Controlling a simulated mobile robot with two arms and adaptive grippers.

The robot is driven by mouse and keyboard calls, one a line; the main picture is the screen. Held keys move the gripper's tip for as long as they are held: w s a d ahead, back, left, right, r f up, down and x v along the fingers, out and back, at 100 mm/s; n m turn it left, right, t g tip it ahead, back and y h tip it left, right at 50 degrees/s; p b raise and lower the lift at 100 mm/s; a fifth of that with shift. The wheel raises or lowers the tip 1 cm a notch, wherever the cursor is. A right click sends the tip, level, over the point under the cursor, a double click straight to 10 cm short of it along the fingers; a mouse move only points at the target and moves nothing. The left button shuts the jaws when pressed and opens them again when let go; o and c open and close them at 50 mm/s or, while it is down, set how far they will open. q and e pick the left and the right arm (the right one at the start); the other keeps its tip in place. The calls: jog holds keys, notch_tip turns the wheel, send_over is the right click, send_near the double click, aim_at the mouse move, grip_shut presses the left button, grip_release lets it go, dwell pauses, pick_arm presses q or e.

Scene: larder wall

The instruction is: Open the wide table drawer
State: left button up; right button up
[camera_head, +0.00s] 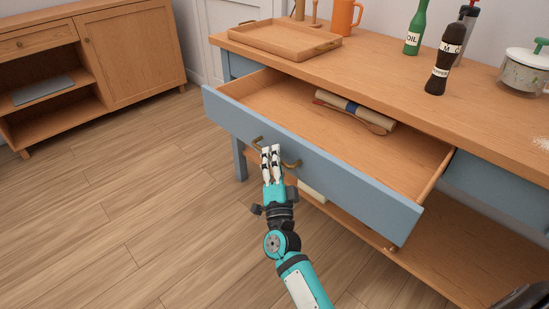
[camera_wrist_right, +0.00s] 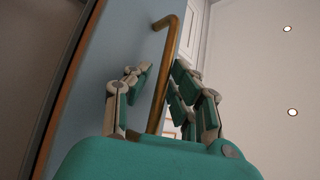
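The wide table drawer (camera_head: 340,190) has a blue front and stands pulled far out from under the wooden table top (camera_head: 390,85). Its brass bar handle (camera_head: 291,164) is on the middle of the front. My right gripper (camera_head: 270,151) is at the left part of this handle. In the right wrist view the handle bar (camera_wrist_right: 160,85) runs between the fingers, which are closed in on it from both sides. The exact contact is hard to see. My left gripper is not in view.
A rolled cloth (camera_head: 356,108) and a wooden utensil (camera_head: 362,122) lie in the drawer. On the table stand a wooden tray (camera_head: 262,42), an orange mug (camera_head: 343,17), bottles (camera_head: 438,72) and a pot (camera_head: 522,74). Floor (camera_head: 120,190) is clear on the left, before a cabinet (camera_head: 137,60).

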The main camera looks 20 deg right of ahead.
jog(key=v, duration=1.2)
jog(key=shift+w, duration=0.1)
jog(key=s+a+f+n+g+y, duration=0.25)
jog(key=f+n+g, duration=0.2)
jog(key=f, duration=0.45)
jog(key=s+a+f+n+g+y, duration=0.25)
jog(key=f+n+y, duration=0.2)
jog(key=f, duration=0.35)
jog(key=s+a+f+n+g+y, duration=0.1)
jog(key=s+f+n+g+y, duration=0.2)
jog(key=f+n, duration=0.45)
jog(key=s+d+f+n+g+h, duration=0.1)
jog(key=s+d+f+g+h, duration=0.15)
jog(key=s+f+g, duration=0.45)
jog(key=s+d+f+n+g+h, duration=0.1)
jog(key=s+d+f+g, duration=0.1)
jog(key=s+d+f, duration=0.5)
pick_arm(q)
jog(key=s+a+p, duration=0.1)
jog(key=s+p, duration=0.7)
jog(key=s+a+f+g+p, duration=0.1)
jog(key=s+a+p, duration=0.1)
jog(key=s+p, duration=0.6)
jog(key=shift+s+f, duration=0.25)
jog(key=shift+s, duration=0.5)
pick_arm(e)
jog(key=s+g, duration=0.1)
jog(key=s, duration=1.8)
jog(key=shift+d+f+g, duration=0.2)
jog(key=shift+g, duration=0.1)
